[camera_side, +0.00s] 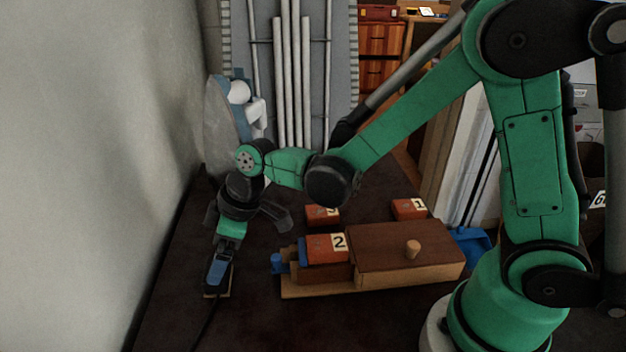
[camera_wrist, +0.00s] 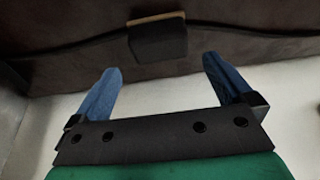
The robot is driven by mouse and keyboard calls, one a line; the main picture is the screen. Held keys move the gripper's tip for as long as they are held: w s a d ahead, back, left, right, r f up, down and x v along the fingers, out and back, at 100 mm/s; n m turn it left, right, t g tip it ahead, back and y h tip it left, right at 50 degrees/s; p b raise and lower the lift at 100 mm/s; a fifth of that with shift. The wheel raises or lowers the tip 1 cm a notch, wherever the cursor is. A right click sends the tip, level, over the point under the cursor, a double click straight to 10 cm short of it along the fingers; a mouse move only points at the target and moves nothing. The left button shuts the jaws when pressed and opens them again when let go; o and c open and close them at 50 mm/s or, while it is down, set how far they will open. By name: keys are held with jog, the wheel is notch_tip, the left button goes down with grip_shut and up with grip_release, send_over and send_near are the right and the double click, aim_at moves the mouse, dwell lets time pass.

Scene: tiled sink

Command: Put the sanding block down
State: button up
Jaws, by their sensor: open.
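The sanding block is a small dark block with a tan edge. In the wrist view the sanding block (camera_wrist: 158,42) lies ahead of my fingertips, in line with the gap between them. In the side view only a small dark and tan part of the sanding block (camera_side: 210,295) shows at the lower end of my gripper (camera_side: 218,280), at the dark tabletop. My gripper points down, and its two blue fingers stand wide apart in the wrist view (camera_wrist: 162,66). Both fingers look clear of the block there. The fingers partly hide the block in the side view.
Right of my gripper stands a wooden box (camera_side: 385,252) with a knob and an orange block marked 2 (camera_side: 322,250). Two more orange blocks (camera_side: 408,208) (camera_side: 318,214) sit behind it. A pale wall (camera_side: 90,150) borders the left. The tabletop in front (camera_side: 240,325) is clear.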

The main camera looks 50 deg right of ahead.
jog(key=v, duration=0.7)
jog(key=s+d+m+t+h, duration=0.1)
jog(key=s+d+m, duration=0.1)
jog(key=d+m, duration=0.1)
jog(key=s+d+r+m+t+h, duration=0.1)
jog(key=s+d+m, duration=0.2)
jog(key=s+d+r+m+t+h, duration=0.1)
jog(key=s+d+m, duration=0.1)
jog(key=d+m, duration=0.1)
jog(key=shift+s+d+r+t+h, duration=0.2)
jog(key=shift+s+d+t+h, duration=0.1)
jog(key=shift+d, duration=0.25)
jog(key=shift+w+a, duration=0.1)
